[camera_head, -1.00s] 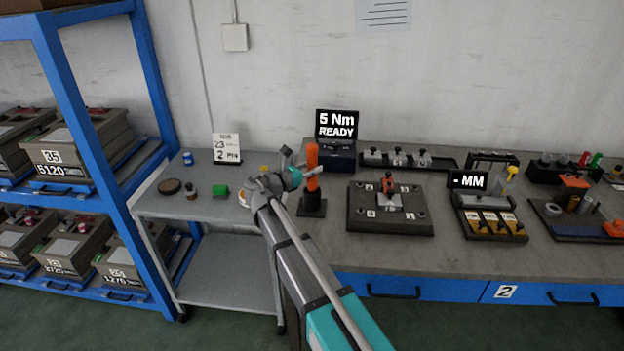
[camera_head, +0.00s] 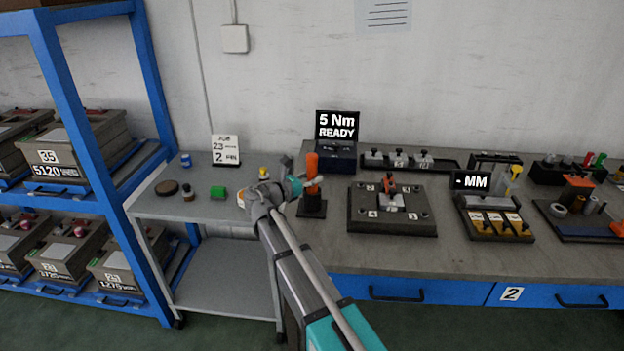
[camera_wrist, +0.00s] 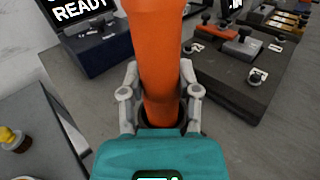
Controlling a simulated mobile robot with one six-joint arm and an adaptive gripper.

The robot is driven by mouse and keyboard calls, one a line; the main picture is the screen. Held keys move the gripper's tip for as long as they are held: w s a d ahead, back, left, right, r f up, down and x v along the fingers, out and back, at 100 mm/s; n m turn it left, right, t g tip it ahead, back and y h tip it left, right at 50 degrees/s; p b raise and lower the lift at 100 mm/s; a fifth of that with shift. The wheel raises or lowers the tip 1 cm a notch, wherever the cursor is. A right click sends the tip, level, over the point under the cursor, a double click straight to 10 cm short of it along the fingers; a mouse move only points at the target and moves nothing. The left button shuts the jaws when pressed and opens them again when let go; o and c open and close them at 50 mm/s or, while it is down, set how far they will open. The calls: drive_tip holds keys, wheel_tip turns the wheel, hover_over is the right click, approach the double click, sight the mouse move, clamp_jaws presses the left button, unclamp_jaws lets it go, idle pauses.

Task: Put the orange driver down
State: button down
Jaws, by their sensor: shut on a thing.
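The orange driver (camera_head: 311,163) is upright at the left end of the workbench. My gripper (camera_head: 310,183) is shut on it from the left. In the wrist view the orange driver (camera_wrist: 160,60) rises between the two grey fingers of my gripper (camera_wrist: 160,92). A dark stand (camera_head: 312,207) with a square base is directly below the driver in the head view. In the wrist view a dark ring shows around the driver's lower part. The fingers hide part of this spot, so I cannot tell whether the driver is fully seated.
A black box with a "5 Nm READY" display (camera_head: 337,126) stands behind the driver. A dark fixture plate (camera_head: 360,222) lies to the right. A grey side table (camera_head: 160,208) with small items is at the left, beside a blue rack (camera_head: 85,125).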

drive_tip(key=shift+f, duration=0.1)
drive_tip(key=shift+c, duration=1.6)
unclamp_jaws()
drive_tip(key=shift+r, duration=0.2)
drive_tip(key=v, duration=1.2)
drive_tip(key=shift+s+f, duration=0.1)
